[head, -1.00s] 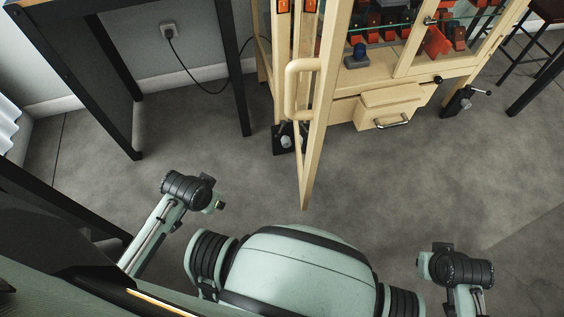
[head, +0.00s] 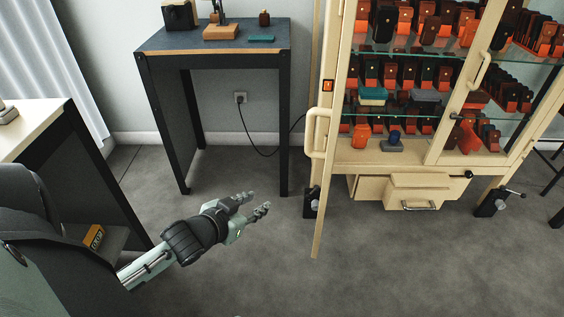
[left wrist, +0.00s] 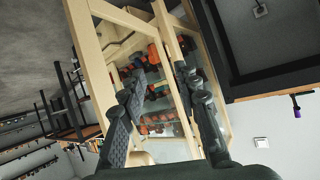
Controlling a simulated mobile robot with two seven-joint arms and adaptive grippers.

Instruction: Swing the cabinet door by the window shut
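The glass-fronted cabinet (head: 452,158) stands at the back right in the head view. Its left door (head: 324,195), on the window side, stands open toward me and shows almost edge-on. The door's pale handle (head: 310,132) is on its left face. My left gripper (head: 257,203) is left of the door, apart from it, with its fingers spread and nothing between them. In the left wrist view the two fingers (left wrist: 155,82) are also apart, with the cabinet's pale frame and shelves beyond. The other door, with its handle (head: 479,70), looks shut. My right gripper is out of view.
A dark table (head: 212,52) with small items stands left of the cabinet. A lighter-topped table (head: 38,125) is at the far left, by the curtain (head: 52,65). A cable (head: 262,148) hangs by the wall. The floor before the cabinet is clear.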

